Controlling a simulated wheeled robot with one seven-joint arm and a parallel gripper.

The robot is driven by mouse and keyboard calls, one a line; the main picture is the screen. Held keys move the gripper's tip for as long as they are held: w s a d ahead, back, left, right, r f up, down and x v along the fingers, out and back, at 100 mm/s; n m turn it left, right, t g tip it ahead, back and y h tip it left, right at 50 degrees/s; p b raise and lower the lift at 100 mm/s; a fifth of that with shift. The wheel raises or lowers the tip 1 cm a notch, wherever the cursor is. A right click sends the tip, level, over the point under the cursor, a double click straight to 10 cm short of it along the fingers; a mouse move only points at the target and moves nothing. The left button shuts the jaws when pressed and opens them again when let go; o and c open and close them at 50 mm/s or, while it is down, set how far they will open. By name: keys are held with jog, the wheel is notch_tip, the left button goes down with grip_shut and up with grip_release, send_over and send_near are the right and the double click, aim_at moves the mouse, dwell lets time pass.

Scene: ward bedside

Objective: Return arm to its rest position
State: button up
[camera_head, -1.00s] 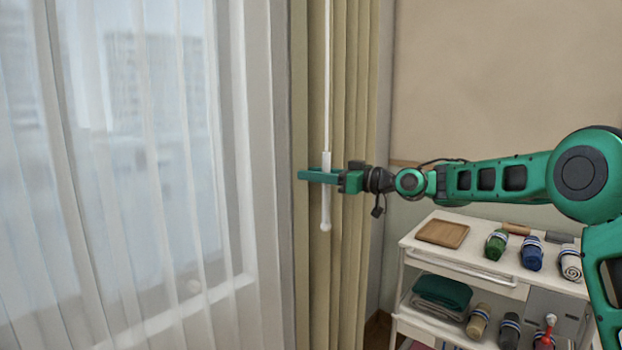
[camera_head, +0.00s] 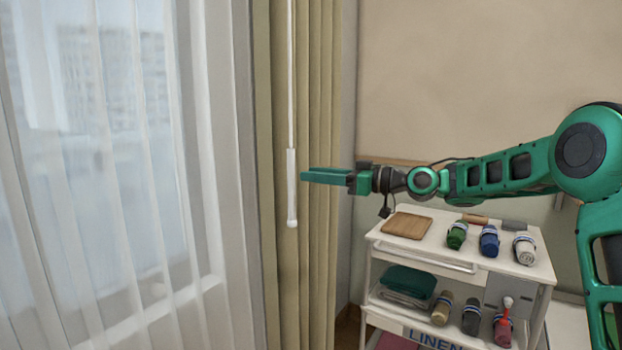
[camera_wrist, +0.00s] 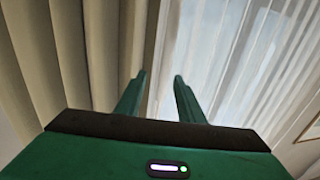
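My gripper (camera_head: 305,176) is at the end of my green arm, stretched out to the left in the head view. Its fingertips lie just right of the white curtain wand (camera_head: 292,190), apart from it as far as the head view shows. The wand hangs upright in front of the beige curtain (camera_head: 318,110). In the wrist view, my gripper (camera_wrist: 157,82) has its two green fingers apart with nothing between them. Beyond them show the beige curtain (camera_wrist: 105,45) and the sheer white curtain (camera_wrist: 215,50).
A white linen cart (camera_head: 395,248) stands below my arm. On its top are a wooden tray (camera_head: 407,226) and rolled green (camera_head: 457,236), blue (camera_head: 489,242) and white (camera_head: 524,250) towels. A window with the sheer curtain (camera_head: 120,180) fills the left. Open air lies above my arm.

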jog(key=s+d+f+m+h, duration=0.35)
jog(key=d+f, duration=0.25)
jog(key=d, duration=0.3)
jog(key=s+d+f+m+h, duration=0.3)
jog(key=s+d+f+h, duration=0.2)
jog(key=d, duration=0.4)
jog(key=s+d+f+m+h, duration=0.35)
jog(key=d+f+h, duration=0.2)
jog(key=d, duration=0.35)
jog(key=s+d+f+m+g+h, duration=0.1)
jog(key=s+d+f+m, duration=0.2)
jog(key=s+d, duration=0.45)
jog(key=s+d+f+m+g+h, duration=0.2)
jog(key=s+d+f, duration=0.15)
jog(key=s, duration=0.75)
jog(key=s+d+f+m+g, duration=0.1)
jog(key=s+d+m, duration=0.1)
jog(key=s, duration=0.7)
jog(key=s+d+f+m+g, duration=0.2)
jog(key=s+m, duration=0.1)
jog(key=s, duration=0.6)
jog(key=shift+d+f, duration=0.2)
jog(key=shift+d, duration=0.05)
jog(key=shift+s, duration=0.1)
